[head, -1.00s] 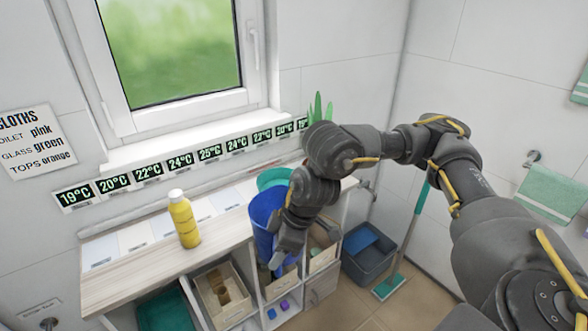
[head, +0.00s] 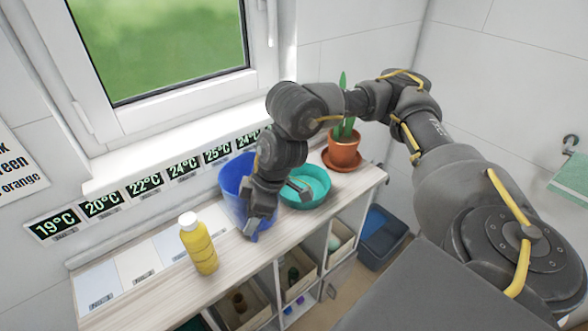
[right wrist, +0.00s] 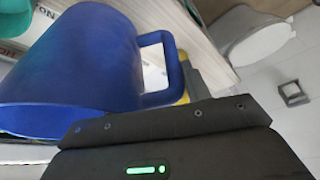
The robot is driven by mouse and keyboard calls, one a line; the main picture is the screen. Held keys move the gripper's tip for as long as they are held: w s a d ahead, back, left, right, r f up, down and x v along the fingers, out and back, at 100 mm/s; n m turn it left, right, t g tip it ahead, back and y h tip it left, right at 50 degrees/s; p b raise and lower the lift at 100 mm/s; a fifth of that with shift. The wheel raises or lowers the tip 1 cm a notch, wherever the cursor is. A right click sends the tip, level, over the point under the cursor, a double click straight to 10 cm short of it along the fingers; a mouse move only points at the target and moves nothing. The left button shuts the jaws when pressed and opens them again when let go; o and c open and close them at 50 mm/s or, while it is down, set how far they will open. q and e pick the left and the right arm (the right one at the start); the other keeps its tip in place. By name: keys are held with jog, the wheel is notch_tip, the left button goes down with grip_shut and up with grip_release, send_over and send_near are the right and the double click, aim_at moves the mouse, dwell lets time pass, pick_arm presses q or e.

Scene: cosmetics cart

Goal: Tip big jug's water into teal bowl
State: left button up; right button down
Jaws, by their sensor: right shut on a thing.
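The big blue jug (head: 233,188) is at the left of the teal bowl (head: 322,186) in the head view, close beside it and roughly upright. My right gripper (head: 254,226) is shut on the jug, on the handle side. The right wrist view shows the blue jug (right wrist: 75,70) large, with its handle (right wrist: 172,60) just beyond the gripper body. Whether the jug's base touches the shelf top is hidden, and no water can be made out. My arm covers part of the jug and bowl. My left gripper is out of view.
A yellow bottle (head: 199,246) stands on the shelf top (head: 150,290), left of the jug. A potted plant (head: 343,150) stands on a saucer behind the bowl at the right. Bins sit in the compartments below. The window wall closes off the back.

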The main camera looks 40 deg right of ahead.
jog(key=w+a+r+m+t+h+p, duration=0.2)
jog(key=m+p, duration=0.8)
jog(key=p, duration=0.5)
jog(key=shift+w+a+r+h, duration=0.7)
jog(key=shift+w+a+r, duration=0.6)
jog(key=shift+w, duration=0.7)
jog(key=shift+d+r, duration=0.1)
jog(key=shift+d, duration=0.05)
